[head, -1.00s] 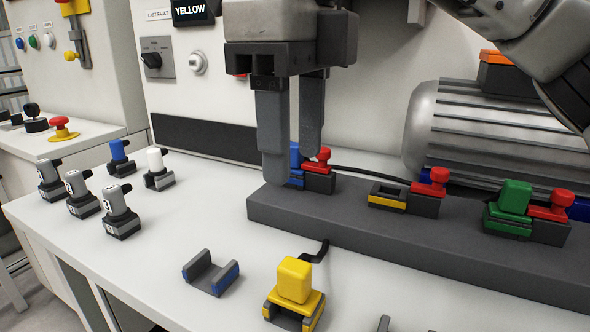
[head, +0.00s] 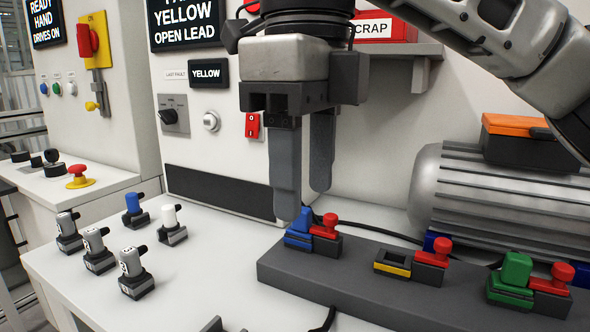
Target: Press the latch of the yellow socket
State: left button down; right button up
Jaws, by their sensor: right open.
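The yellow socket (head: 393,264) is on the dark grey rail, between the blue and green ones. Its yellow-edged frame has an empty opening. Its red latch (head: 435,253), with a round knob on top, sits just right of it; I cannot tell whether it is pressed. My right gripper (head: 304,202) points down with its two grey fingers apart and nothing between them. It is left of the yellow socket, with its fingertips just above or behind the blue socket (head: 299,228); the exact depth is unclear. My left gripper does not show.
The green plug (head: 516,269) and a grey motor (head: 490,190) stand to the right. Several small plugs (head: 131,270) stand on the white bench at left. A cable runs behind the rail. A screen (head: 187,25) reads "YELLOW OPEN LEAD". The space above the yellow socket is clear.

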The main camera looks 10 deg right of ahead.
aim_at(442, 246)
jog(key=k, duration=1)
